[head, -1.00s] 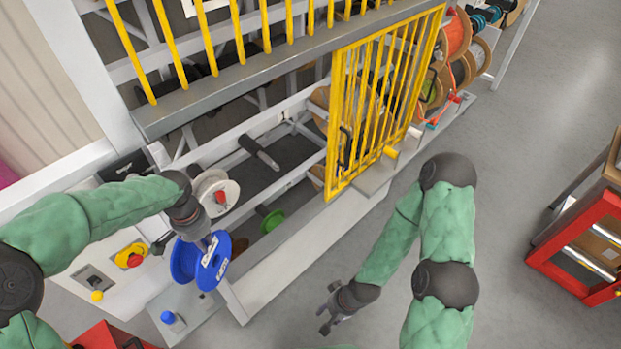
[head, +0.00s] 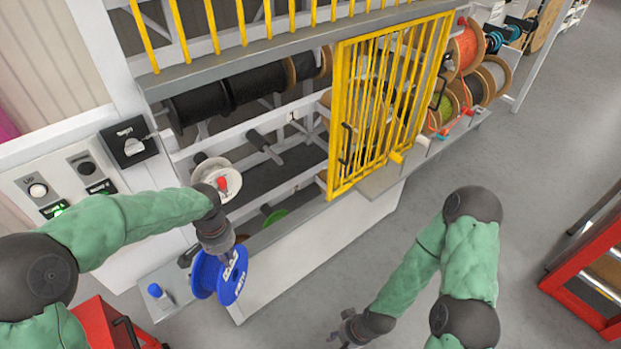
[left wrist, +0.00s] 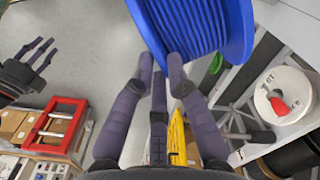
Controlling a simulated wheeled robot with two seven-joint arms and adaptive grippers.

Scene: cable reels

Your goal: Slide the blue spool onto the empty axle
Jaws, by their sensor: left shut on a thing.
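My left gripper (head: 222,250) is shut on the blue spool (head: 237,280) and holds it in the air in front of the rack. In the left wrist view, the blue spool (left wrist: 205,25) sits at the fingertips of my left gripper (left wrist: 160,75), its far part cut off by the picture edge. A bare dark axle (head: 265,147) sticks out of the white rack, behind and to the right of the spool. My right gripper (head: 350,328) is low over the floor, empty, with its fingers apart; it also shows in the left wrist view (left wrist: 35,55).
A white reel with a red centre (head: 222,182) is on the rack beside my left wrist. A green reel (head: 275,217) is lower. A yellow barred gate (head: 385,110) stands right of the bare axle. Black reels (head: 255,82) are above.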

